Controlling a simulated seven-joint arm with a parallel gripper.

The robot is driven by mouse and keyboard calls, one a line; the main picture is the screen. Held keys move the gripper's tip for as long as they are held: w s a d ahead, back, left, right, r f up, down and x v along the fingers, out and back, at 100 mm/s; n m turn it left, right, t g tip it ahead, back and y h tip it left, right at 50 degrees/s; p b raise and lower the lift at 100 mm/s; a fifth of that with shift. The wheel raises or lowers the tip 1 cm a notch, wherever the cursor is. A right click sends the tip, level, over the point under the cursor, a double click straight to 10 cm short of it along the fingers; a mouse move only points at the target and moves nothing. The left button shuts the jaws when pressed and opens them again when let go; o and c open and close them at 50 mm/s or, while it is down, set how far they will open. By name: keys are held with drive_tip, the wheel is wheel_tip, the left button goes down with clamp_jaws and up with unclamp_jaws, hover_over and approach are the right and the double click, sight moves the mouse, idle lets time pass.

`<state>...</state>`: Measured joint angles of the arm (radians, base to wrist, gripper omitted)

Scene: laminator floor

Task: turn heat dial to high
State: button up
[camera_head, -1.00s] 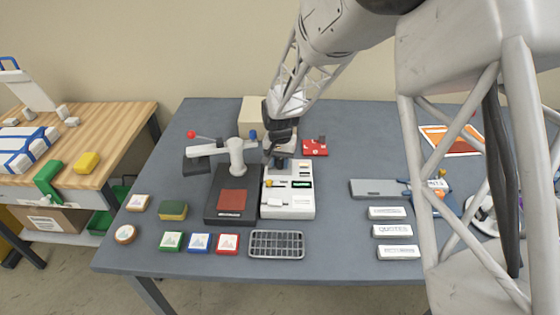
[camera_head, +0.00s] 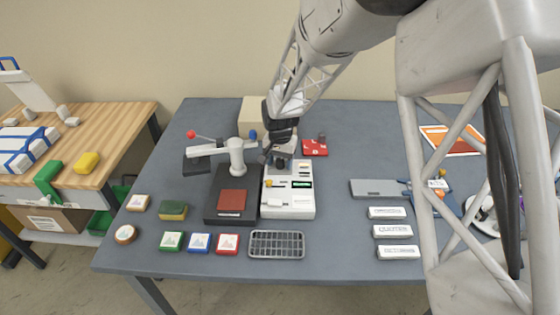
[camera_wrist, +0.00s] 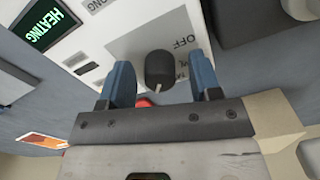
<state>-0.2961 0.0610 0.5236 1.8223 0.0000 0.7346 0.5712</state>
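The white laminator unit (camera_head: 288,208) stands mid-table, with a green-lit screen (camera_head: 302,184) that reads HEATING in the wrist view (camera_wrist: 45,22). The heat dial (camera_wrist: 159,66) is a dark round knob with a pale pointer, which points toward the bottom of the wrist view. OFF is printed to its upper right; other labels are partly hidden by a finger. My gripper (camera_wrist: 160,80) is open, with one blue finger on each side of the dial and a visible gap at each. In the head view my gripper (camera_head: 281,158) is over the unit's back part and largely hides the dial.
A black press (camera_head: 232,212) with a red-knobbed lever (camera_head: 191,134) stands close to the left. A grey wire tray (camera_head: 277,245) lies in front. Table to the right of the unit is clear up to a grey box (camera_head: 376,189).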

sight(280, 160)
drive_tip(key=shift+r, duration=0.1)
drive_tip(key=shift+r, duration=3.8)
